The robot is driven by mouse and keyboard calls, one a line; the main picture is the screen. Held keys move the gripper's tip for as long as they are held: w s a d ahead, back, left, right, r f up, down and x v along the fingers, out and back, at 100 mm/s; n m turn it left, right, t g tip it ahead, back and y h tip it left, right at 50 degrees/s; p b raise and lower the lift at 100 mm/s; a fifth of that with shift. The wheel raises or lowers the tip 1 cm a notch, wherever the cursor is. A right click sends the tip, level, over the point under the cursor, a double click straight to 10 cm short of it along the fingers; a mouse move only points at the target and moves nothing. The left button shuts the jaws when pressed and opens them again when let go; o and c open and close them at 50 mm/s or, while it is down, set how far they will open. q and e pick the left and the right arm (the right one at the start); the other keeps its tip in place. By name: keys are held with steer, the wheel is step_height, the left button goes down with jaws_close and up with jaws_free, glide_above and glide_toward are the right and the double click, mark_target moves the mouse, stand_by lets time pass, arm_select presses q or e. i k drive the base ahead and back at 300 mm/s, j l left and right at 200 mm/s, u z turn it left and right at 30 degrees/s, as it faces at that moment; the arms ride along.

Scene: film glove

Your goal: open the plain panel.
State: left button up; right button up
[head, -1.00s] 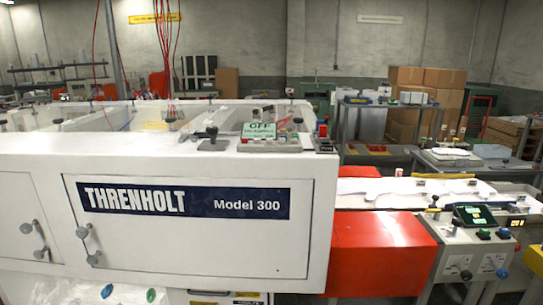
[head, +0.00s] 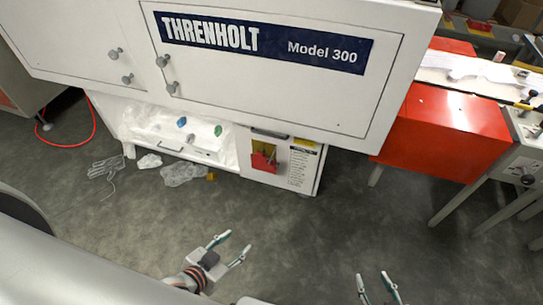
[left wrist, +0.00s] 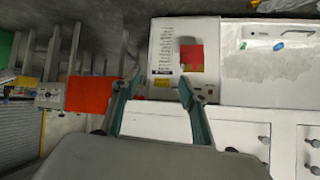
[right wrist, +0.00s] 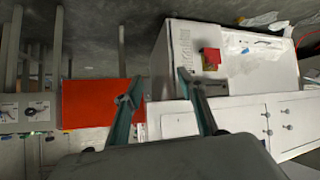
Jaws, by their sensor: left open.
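The plain panel (head: 65,35) is a white door without lettering on the left of the machine front, cut by the picture's edge. It looks closed, with two grey knobs (head: 121,65) near its right edge. It also shows at the right in the right wrist view (right wrist: 303,115). Beside it is the lettered "THRENHOLT Model 300" panel (head: 270,85), also closed, with knobs on its left edge. My left gripper (head: 229,248) is open and empty, low in front of the machine. My right gripper (head: 376,289) is open and empty, further right. Both are apart from the panels.
Below the panels are a white lower cabinet with a red box (head: 263,157) and a clear plastic-covered bay (head: 185,130). Plastic scraps (head: 183,174) and a glove-like item (head: 105,167) lie on the floor. A red unit (head: 445,130) stands right. Floor before the machine is mostly open.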

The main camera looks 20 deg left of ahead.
mark_target(76, 38)
steer(key=u, duration=1.8)
